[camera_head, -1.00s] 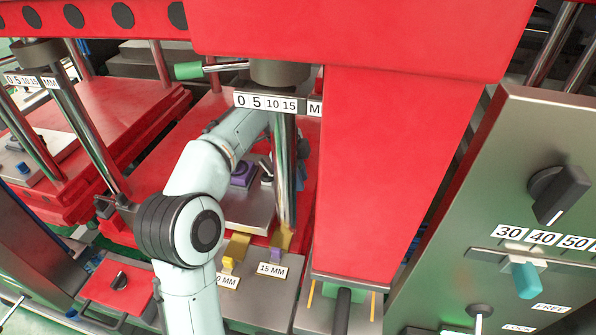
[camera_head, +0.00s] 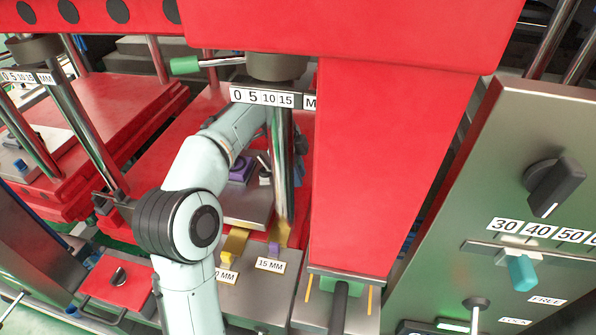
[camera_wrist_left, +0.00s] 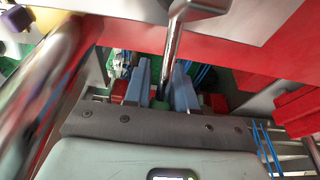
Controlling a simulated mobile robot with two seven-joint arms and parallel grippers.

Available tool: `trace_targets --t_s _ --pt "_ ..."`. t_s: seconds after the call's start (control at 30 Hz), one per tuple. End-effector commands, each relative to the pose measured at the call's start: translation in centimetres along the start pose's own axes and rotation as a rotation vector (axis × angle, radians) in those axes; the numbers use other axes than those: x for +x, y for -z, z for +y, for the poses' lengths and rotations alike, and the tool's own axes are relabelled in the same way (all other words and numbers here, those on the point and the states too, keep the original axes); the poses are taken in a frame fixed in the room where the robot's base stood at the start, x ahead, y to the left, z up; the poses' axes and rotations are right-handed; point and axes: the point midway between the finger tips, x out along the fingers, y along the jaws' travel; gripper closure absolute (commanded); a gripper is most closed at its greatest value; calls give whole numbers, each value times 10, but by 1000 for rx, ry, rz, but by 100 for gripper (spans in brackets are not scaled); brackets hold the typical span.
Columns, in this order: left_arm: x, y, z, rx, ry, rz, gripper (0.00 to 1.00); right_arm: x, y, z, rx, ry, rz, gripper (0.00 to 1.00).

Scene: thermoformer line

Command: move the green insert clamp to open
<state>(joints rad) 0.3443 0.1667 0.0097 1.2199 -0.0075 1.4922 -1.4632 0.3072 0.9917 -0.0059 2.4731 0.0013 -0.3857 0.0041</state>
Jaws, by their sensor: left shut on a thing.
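My left gripper (camera_wrist_left: 163,85) shows in the left wrist view as two blue-grey fingers on either side of a metal lever (camera_wrist_left: 174,45) with a dark green end (camera_wrist_left: 161,104), which I take as the green insert clamp. The fingers are shut on it. In the head view my left arm reaches in behind a chrome column, which with its collar hides the fingertips and the clamp. My right gripper is not in view.
A chrome column (camera_head: 283,180) stands close to my left forearm. A green-handled rod (camera_head: 185,66) sticks out left of its collar. A red upright (camera_head: 370,170) and a control panel (camera_head: 520,200) with a knob and levers are at right. Yellow and purple pieces (camera_head: 232,246) sit by the millimetre labels.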

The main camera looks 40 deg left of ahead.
Motion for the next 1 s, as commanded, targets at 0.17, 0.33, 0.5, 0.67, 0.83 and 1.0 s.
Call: trace_targets --t_s 0.17,0.33,0.5,0.67,0.83,1.0 --pt "4 -9 1 -14 -13 -16 100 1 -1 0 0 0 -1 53" --pt "4 -9 2 -14 -13 -16 100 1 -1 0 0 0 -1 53" --pt "4 -9 2 -14 -13 -16 100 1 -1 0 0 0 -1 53" --pt "3 -7 1 -11 -9 -13 53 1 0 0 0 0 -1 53" --pt "2 -5 1 -7 -5 -9 53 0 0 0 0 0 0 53" --pt "-9 -4 0 -6 0 -7 53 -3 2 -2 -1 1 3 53"
